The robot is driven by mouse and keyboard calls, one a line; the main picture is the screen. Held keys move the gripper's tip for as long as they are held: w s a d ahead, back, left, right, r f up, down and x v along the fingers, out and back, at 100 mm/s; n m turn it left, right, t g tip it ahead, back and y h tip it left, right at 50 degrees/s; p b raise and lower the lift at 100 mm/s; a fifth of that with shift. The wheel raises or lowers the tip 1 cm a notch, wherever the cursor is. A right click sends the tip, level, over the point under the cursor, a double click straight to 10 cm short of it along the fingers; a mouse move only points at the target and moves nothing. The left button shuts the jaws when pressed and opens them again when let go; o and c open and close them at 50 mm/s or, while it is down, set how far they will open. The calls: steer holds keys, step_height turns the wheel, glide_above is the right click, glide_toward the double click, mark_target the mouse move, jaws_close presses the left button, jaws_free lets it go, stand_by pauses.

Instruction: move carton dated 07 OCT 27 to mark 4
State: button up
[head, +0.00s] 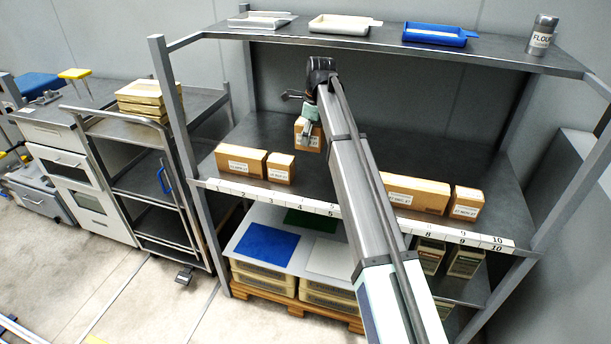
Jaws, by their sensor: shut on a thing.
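My gripper (311,122) reaches over the middle shelf and is shut on a small brown carton (301,140). The carton has a white date label on its front, too small to read for certain. It is set farther back than the other cartons; I cannot tell whether its base touches the shelf. The numbered strip (268,195) runs along the shelf's front edge. Mark 4 lies below and near the held carton in the picture. My arm covers the strip between about 5 and 8.
A long carton (240,161) and a small carton (281,169) stand behind the low marks at left. Another long carton (415,194) and a small carton (466,204) stand at right. Bare shelf (268,125) shows behind the left cartons. A shelf post (175,110) stands at left.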

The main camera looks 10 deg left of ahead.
mark_target(314, 146)
step_height(314, 146, down, 16)
steer(key=p, duration=0.3)
steer(key=shift+r, duration=0.1)
stand_by(0.3)
steer(key=o, duration=1.3)
steer(key=r, duration=0.4)
steer(key=d+r+b, duration=0.1)
steer(key=r, duration=0.3)
steer(key=r+b, duration=0.1)
steer(key=r, duration=0.3)
steer(key=shift+s+d, duration=0.2)
steer(key=shift+d, duration=0.15)
steer(key=shift+f, duration=0.1)
